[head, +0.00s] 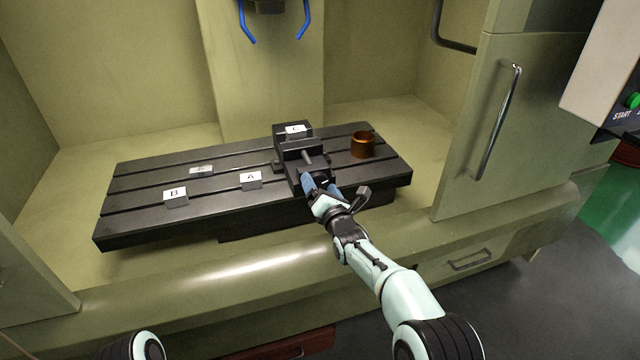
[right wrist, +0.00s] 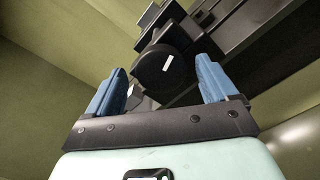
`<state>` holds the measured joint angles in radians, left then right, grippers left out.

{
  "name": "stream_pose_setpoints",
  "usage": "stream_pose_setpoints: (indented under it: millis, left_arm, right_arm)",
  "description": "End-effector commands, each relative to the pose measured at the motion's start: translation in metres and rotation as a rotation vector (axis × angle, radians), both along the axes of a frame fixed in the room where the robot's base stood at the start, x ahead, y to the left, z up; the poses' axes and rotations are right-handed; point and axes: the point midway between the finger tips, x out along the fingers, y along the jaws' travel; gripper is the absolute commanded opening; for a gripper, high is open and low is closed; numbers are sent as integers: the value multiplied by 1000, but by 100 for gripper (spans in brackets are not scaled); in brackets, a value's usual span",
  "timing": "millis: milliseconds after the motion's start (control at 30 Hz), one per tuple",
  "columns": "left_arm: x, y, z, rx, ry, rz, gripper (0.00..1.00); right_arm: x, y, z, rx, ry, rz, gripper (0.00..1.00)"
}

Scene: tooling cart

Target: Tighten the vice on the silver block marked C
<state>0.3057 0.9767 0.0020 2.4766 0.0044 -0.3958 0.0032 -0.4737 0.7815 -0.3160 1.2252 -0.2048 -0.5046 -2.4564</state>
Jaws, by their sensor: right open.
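The dark vice (head: 303,155) stands on the slotted machine table, with its screw end toward me. The block marked C (head: 295,130) shows as a white label at the back of the vice; the jaws hide most of its body, and I cannot tell whether they touch it. My right gripper (head: 318,185) is open at the front end of the vice. In the right wrist view its blue fingers (right wrist: 160,88) are spread, with a round black knob (right wrist: 157,70) bearing a white mark ahead between them. I cannot tell contact. My left gripper is out of view.
A cabinet door (head: 510,125) flanks the right side.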

Motion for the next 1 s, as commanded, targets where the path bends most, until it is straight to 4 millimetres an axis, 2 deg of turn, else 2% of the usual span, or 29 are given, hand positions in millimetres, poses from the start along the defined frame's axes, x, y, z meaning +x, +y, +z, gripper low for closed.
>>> stream_pose_setpoints:
  millis: [200, 467, 633, 667, 1000]
  left_arm:
    - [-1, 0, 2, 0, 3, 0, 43]
    - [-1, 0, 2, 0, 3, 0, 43]
    - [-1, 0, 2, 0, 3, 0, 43]
    - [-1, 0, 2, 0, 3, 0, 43]
    - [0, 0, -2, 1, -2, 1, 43]
  right_arm:
    - [9, 2, -1, 0, 1, -1, 86]
    - [10, 2, -1, 0, 2, -1, 86]
    - [10, 2, -1, 1, 1, -2, 34]
    - [10, 2, -1, 1, 1, -2, 30]
    - [9, 2, -2, 38, 14, -2, 30]
